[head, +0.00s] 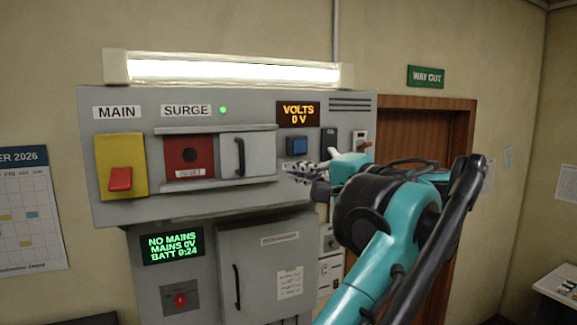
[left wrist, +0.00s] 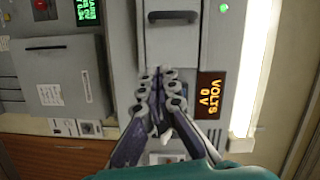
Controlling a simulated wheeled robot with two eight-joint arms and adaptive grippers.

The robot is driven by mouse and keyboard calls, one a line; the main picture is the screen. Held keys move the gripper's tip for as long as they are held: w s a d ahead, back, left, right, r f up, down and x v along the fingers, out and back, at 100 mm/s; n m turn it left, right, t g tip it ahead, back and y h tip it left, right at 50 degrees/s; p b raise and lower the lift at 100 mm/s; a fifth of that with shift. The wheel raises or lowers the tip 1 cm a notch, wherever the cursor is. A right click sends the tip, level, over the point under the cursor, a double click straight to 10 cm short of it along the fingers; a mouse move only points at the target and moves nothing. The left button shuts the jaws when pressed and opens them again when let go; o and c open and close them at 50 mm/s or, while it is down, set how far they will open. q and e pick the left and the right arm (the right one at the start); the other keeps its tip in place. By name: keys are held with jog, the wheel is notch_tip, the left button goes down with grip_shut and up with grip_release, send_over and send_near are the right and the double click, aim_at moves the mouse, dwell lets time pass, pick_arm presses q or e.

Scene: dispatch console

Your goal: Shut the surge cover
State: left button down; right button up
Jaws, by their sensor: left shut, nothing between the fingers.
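The surge cover (head: 257,157) is a grey sliding plate with a black upright handle (head: 239,157), between two rails under the SURGE label. In the left wrist view, turned sideways, the gripper (left wrist: 157,74) points at the edge of the cover (left wrist: 173,45), with the handle beyond. I cannot tell whether the tips touch it. My right gripper is not in view.
A yellow plate with a red MAIN switch (head: 120,179) is at the left. A VOLTS display (head: 298,114), a blue button (head: 297,146) and other switches are near my gripper. A lower cabinet door (head: 268,265) stands below. A green lamp (head: 223,110) is lit beside SURGE.

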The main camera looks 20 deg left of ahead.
pick_arm(q)
jog(key=p, duration=0.2)
send_near(257, 173)
jog(key=w+a, duration=0.1)
jog(key=w+a+r, duration=0.1)
jog(key=a, duration=0.1)
jog(key=w+a+r, duration=0.1)
jog(key=shift+w+a, duration=0.15)
jog(key=shift+a, duration=0.2)
jog(key=s, duration=0.1)
jog(key=s+a, duration=0.2)
jog(key=shift+s+f+p, duration=0.2)
jog(key=shift+f+p, duration=0.15)
jog(key=shift+f, duration=0.05)
jog(key=shift+w+f, duration=0.15)
jog(key=shift+w, duration=0.15)
jog(key=s+a, duration=0.2)
jog(key=s, duration=0.1)
jog(key=s+a, duration=0.6)
jog(key=s, duration=0.1)
jog(key=shift+a, duration=0.2)
